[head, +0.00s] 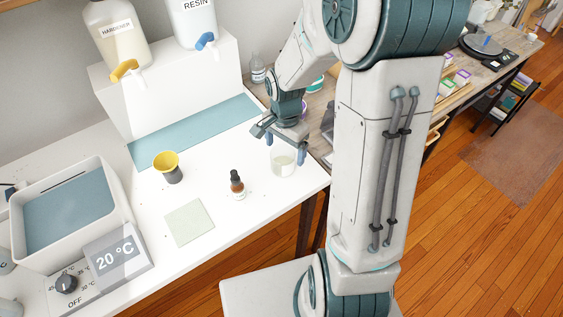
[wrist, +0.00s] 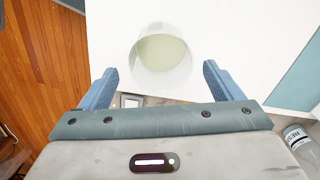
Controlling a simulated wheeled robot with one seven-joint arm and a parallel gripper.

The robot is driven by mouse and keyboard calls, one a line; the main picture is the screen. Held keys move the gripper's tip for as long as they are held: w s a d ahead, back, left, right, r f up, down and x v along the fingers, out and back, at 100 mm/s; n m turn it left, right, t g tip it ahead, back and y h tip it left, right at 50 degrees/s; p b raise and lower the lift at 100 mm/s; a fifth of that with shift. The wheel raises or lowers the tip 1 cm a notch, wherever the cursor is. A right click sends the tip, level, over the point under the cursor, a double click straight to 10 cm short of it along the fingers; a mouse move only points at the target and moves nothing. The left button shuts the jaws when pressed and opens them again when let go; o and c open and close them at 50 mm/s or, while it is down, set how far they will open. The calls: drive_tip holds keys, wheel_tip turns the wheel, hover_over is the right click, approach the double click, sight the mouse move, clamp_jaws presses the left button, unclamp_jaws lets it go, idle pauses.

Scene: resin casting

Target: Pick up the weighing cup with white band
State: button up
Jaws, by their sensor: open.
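A translucent cup (head: 283,163) with pale contents stands upright on the white table, near its right edge in the head view. It looks whitish around its wall, but I cannot make out a distinct white band. In the wrist view the cup (wrist: 162,60) is seen from above, just beyond and between the fingertips, with gaps on both sides. My gripper (head: 285,148) is open above the cup in the head view. In the wrist view its two blue fingers (wrist: 159,75) are spread wide and hold nothing.
A dropper bottle (head: 237,186), a yellow-topped dark cup (head: 168,167) and a pale green square mat (head: 189,222) lie left of the cup. A white stand (head: 170,85) carries the hardener and resin containers. A clear bottle (head: 258,70) stands behind my gripper.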

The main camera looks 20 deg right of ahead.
sight(284, 160)
drive_tip(key=shift+a+f, duration=0.15)
drive_tip(key=shift+f, duration=2.5)
drive_tip(key=c, duration=1.1)
drive_tip(key=shift+s, duration=0.1)
